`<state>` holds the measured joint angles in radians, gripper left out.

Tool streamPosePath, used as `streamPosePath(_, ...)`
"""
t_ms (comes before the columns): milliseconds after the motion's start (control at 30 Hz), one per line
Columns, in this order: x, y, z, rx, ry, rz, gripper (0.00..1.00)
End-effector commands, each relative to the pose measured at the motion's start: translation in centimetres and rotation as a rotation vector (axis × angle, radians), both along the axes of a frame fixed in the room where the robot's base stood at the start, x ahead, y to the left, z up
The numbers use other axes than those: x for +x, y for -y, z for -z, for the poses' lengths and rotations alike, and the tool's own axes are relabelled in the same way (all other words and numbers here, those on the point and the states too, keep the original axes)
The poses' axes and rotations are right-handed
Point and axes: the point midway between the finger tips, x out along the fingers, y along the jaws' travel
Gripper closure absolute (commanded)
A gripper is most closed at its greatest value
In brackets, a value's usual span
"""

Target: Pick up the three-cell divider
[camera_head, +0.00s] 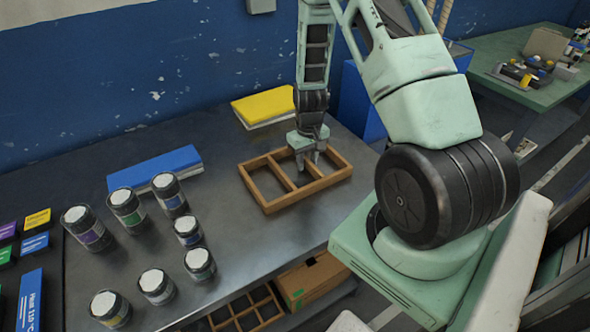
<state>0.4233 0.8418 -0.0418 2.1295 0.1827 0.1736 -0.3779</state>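The three-cell divider (312,190) is a brown wooden frame with two inner walls making three cells. It lies flat on the dark metal table, right of the middle. My gripper (308,168) points down over it, with its two fingertips spread apart near the right inner wall. The fingertips reach down to about the height of the frame. The gripper hides part of the frame's back edge and inner wall, and I cannot tell whether the fingers touch the wood.
Several white-lidded jars (125,210) stand left of the divider. A blue pad (155,168) and a yellow pad (264,107) lie near the blue wall. Another wooden grid (247,312) and a cardboard box (312,279) are below the table. The tabletop in front of the divider is clear.

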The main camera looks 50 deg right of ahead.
Motion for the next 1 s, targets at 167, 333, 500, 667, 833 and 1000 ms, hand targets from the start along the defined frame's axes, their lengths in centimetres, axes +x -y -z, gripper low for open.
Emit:
streamPosePath(167, 0.0, 0.0, 0.0, 0.000, 0.000, 0.000, 1.00)
streamPosePath(333, 0.0, 0.0, 0.0, 0.000, 0.000, 0.000, 1.00)
streamPosePath(500, 0.0, 0.0, -0.3, -0.001, 0.002, 0.000, 1.00)
streamPosePath(667, 0.1, 0.1, -1.6, -0.002, 0.003, 0.001, 1.00)
streamPosePath(833, 0.1, 0.0, -4.4, -0.002, 0.005, -0.002, 1.00)
streamPosePath(1000, 0.1, 0.1, -7.5, -0.003, 0.005, 0.001, 1.00)
